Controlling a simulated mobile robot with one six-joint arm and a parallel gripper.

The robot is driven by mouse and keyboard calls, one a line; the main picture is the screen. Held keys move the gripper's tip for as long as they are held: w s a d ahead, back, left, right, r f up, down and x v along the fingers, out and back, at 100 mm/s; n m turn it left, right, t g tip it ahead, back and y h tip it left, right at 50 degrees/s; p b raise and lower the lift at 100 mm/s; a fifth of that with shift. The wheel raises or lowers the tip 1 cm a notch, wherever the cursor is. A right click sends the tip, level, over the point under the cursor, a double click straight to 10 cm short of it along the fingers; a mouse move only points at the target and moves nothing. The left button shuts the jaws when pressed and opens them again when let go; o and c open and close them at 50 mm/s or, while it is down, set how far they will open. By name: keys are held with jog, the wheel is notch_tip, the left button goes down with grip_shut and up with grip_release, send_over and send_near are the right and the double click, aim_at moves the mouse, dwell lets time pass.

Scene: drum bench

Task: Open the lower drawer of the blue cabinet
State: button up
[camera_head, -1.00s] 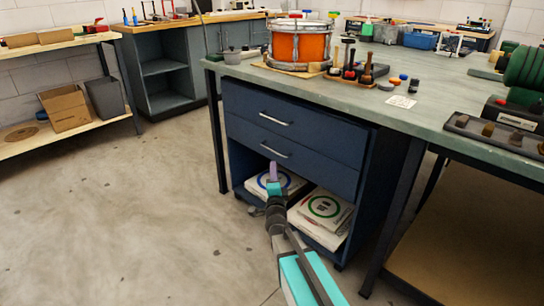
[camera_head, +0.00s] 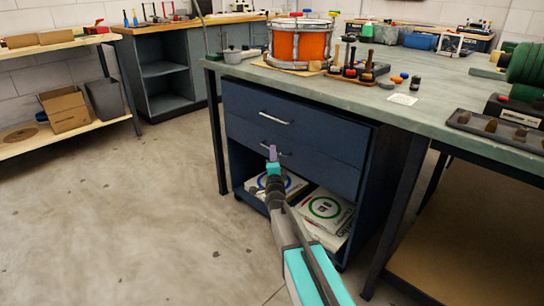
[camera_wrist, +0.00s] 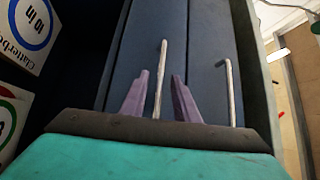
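The blue cabinet (camera_head: 371,185) stands under the bench with two shut drawers above an open shelf. The lower drawer (camera_head: 325,172) has a thin metal bar handle (camera_wrist: 163,60); in the head view my gripper partly covers it. The upper drawer (camera_head: 320,137) has a similar handle (camera_head: 275,118), also in the wrist view (camera_wrist: 229,85). My gripper (camera_head: 272,152) is in front of the lower handle. In the wrist view its two purple fingers (camera_wrist: 160,77) are open, one on each side of that handle, with gaps visible between.
White boxes (camera_head: 325,207) lie on the open shelf below the drawers. The bench top (camera_head: 440,95) above holds an orange drum (camera_head: 298,45) and tools. A dark bench leg (camera_head: 398,215) stands right of the cabinet. The floor (camera_head: 130,215) at left is clear.

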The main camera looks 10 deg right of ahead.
jog(key=shift+w+d+r, duration=0.1)
jog(key=shift+w, duration=0.5)
